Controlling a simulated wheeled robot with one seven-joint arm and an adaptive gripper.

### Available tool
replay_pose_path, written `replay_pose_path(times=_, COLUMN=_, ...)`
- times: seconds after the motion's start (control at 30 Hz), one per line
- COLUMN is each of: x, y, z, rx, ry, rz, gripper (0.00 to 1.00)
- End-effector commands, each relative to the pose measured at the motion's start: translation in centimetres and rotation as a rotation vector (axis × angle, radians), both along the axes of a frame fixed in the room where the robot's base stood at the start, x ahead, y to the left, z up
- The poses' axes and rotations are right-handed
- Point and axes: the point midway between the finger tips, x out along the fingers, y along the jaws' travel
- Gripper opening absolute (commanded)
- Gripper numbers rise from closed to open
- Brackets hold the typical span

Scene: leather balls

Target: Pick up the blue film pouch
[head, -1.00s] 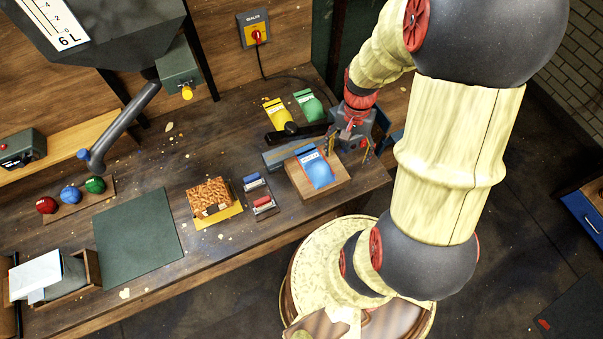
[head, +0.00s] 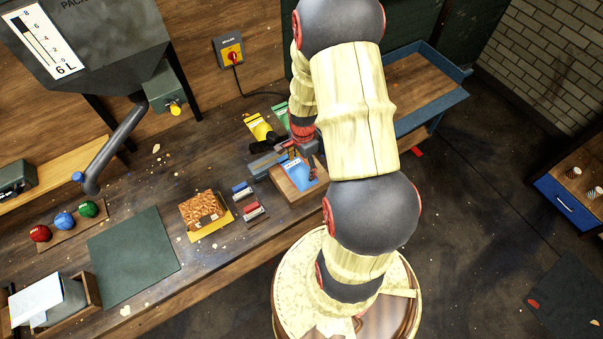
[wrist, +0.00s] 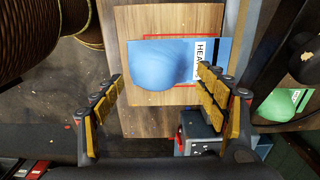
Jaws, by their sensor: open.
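The blue film pouch (head: 296,171) lies on a wooden block (head: 283,181) at the front right of the workbench, partly hidden by my gripper in the head view. In the wrist view the pouch (wrist: 160,65) lies flat, with a rounded bulge on its left and a white label reading "HEA" on its right. My gripper (wrist: 162,95) is open and empty. Its two fingers show with yellow pads, one below-left of the pouch and one overlapping the label end. In the head view my gripper (head: 302,160) is right over the block. I cannot tell its exact height above the pouch.
A grey sealer (head: 266,162) stands right behind the block. Yellow (head: 258,126) and green (head: 280,110) pouches lie behind it. A blue-edged tray table (head: 425,90) stands at the right.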

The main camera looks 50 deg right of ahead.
Motion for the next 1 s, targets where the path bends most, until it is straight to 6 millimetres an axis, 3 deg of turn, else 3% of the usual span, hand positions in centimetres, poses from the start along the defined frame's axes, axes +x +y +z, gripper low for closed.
replay_pose_path(times=0.4, x=-0.3, y=0.3, z=-4.9, rx=0.000, ry=0.000, rz=0.002, gripper=0.73)
replay_pose_path(times=0.67, x=-0.3, y=0.3, z=-5.0, rx=0.000, ry=0.000, rz=0.002, gripper=0.72)
replay_pose_path(times=1.0, x=-0.3, y=0.3, z=-5.0, rx=0.000, ry=0.000, rz=0.002, gripper=0.53)
